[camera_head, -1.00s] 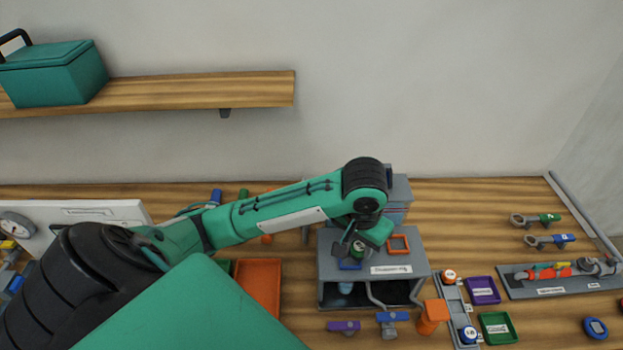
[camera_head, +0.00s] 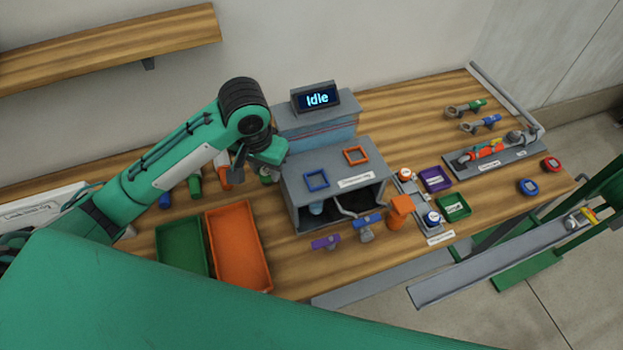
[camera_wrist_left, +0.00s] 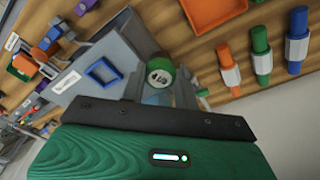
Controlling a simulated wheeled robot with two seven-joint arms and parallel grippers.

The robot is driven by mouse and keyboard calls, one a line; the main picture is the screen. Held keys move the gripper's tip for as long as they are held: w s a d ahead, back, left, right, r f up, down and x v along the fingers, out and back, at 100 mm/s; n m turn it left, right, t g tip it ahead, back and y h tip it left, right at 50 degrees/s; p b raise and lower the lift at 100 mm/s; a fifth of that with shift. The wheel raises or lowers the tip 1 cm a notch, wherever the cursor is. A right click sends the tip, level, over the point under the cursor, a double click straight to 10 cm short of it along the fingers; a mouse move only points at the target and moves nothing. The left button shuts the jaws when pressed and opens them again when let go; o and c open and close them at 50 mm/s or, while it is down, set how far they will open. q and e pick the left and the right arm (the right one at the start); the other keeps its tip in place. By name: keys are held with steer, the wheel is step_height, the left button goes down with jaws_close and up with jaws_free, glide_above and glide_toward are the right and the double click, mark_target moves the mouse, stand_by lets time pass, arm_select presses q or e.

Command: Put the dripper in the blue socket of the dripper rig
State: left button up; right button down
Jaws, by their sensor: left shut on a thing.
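The blue socket (camera_head: 316,181) is a square blue frame on the rig's top, empty. It also shows in the wrist view (camera_wrist_left: 103,73), left of the dripper and apart from it. An orange square socket (camera_head: 356,155), also empty, lies right of the blue one. My right gripper is not in view.
A display reading "Idle" (camera_head: 317,97) stands behind the rig. Green (camera_head: 182,247) and orange (camera_head: 238,247) trays lie left of it.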

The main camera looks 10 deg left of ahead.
arm_select(q)
steer(key=shift+w+d+r+m, duration=0.3)
steer(key=shift+d+r+m, duration=0.25)
steer(key=shift+m, duration=0.25)
steer(key=w+d+r+m+g+h+p, duration=0.1)
steer(key=w+d+r+m+p, duration=0.2)
steer(key=r+m, duration=0.65)
steer(key=w+d+r+m+g+p, duration=0.1)
steer(key=d+r+m+p, duration=0.4)
steer(key=m, duration=0.7)
steer(key=f, duration=0.4)
steer(key=f+p, duration=0.1)
steer(key=f, duration=0.4)
steer(key=f+p, duration=0.1)
steer(key=f, duration=0.4)
steer(key=shift+d, duration=0.35)
step_height(320, 180, down, 4)
steer(key=shift+f+p, duration=0.1)
steer(key=shift+p, duration=0.85)
steer(key=shift+f, duration=0.25)
steer(key=shift+f, duration=0.15)
steer(key=o, duration=0.9)
